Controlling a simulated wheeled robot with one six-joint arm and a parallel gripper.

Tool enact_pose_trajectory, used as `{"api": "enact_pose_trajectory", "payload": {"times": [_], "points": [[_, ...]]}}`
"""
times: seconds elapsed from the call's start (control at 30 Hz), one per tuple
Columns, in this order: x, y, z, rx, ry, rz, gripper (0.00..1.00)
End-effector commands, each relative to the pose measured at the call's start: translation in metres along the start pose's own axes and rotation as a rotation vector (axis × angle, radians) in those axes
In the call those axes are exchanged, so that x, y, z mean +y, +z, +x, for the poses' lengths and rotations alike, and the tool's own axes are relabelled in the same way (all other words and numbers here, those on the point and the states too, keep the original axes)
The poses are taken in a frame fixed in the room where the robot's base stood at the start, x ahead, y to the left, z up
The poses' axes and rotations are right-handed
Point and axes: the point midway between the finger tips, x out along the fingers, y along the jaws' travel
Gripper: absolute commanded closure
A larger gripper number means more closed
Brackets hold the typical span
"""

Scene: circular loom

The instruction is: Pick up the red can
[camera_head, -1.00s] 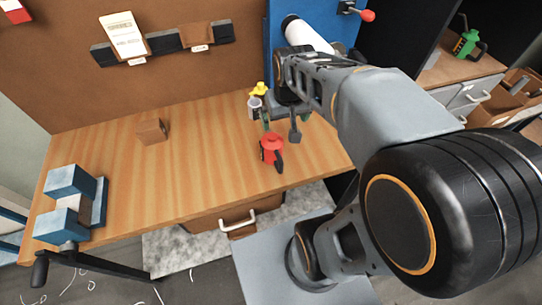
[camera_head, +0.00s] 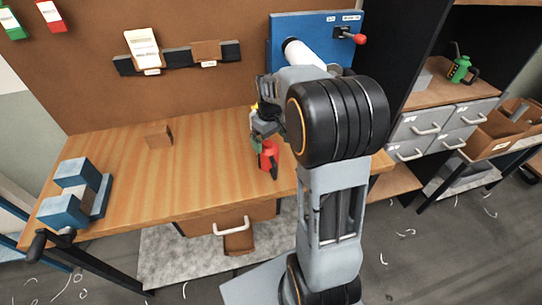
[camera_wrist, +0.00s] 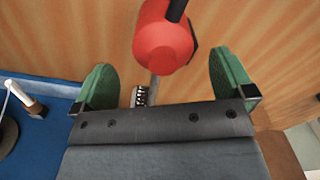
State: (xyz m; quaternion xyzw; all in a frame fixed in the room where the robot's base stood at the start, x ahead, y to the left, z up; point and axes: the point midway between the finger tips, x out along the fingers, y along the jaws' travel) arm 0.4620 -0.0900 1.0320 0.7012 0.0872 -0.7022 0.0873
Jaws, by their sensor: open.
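The red can (camera_head: 269,158) has a dark handle or spout and stands on the wooden workbench (camera_head: 200,185), near its right part. In the wrist view the red can (camera_wrist: 163,42) shows from above, ahead of and between the two green finger pads. My gripper (camera_head: 258,140) is just behind and above the can in the head view, partly hidden by my arm. In the wrist view my gripper (camera_wrist: 165,85) is open, with nothing between its fingertips but bench and the can's near side.
A yellow-topped item (camera_head: 254,108) is mostly hidden behind my gripper. A brown block (camera_head: 158,135) and a blue vise (camera_head: 75,195) are on the left of the bench. A blue panel (camera_head: 305,24) stands behind. A green can (camera_head: 459,69) is on the right shelf. The bench middle is clear.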

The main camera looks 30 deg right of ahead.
Motion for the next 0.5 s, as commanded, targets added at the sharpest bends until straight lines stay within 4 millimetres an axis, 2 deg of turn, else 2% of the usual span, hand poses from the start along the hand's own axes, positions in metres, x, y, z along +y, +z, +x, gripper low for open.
{"api": "enact_pose_trajectory", "payload": {"times": [0.27, 0.5], "points": [[-0.001, 0.0, 0.017, 0.0, 0.0, -0.001, 0.0], [-0.003, 0.0, 0.048, -0.002, -0.001, -0.001, 0.0]]}}
